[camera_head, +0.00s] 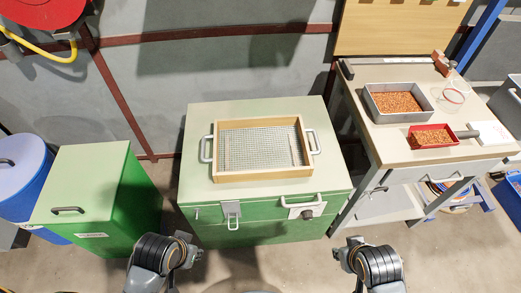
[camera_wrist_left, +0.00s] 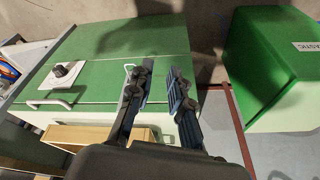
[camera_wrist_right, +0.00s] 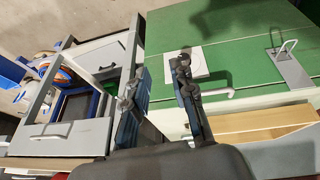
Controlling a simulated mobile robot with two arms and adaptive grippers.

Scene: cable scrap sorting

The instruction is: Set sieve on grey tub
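The sieve, a wooden frame (camera_head: 265,175) with wire mesh (camera_head: 258,147) and a metal handle at each end, lies flat on the green chest (camera_head: 195,115). A grey tub (camera_head: 425,112) of copper-coloured granules stands on the workbench at right. My left gripper (camera_wrist_left: 155,85) is open and empty, in front of the chest's left side; the sieve's wood (camera_wrist_left: 85,136) shows beyond it. My right gripper (camera_wrist_right: 160,82) is open and empty near the chest's front right; the wooden frame (camera_wrist_right: 255,122) shows beside it. Neither gripper touches the sieve.
A red tray (camera_head: 434,145) of granules sits in front of the grey tub on the workbench (camera_head: 385,150). Another grey container (camera_head: 510,100) is at the right edge. A green bin (camera_head: 90,190) and a blue drum (camera_head: 20,180) stand left. The chest top is clear around the sieve.

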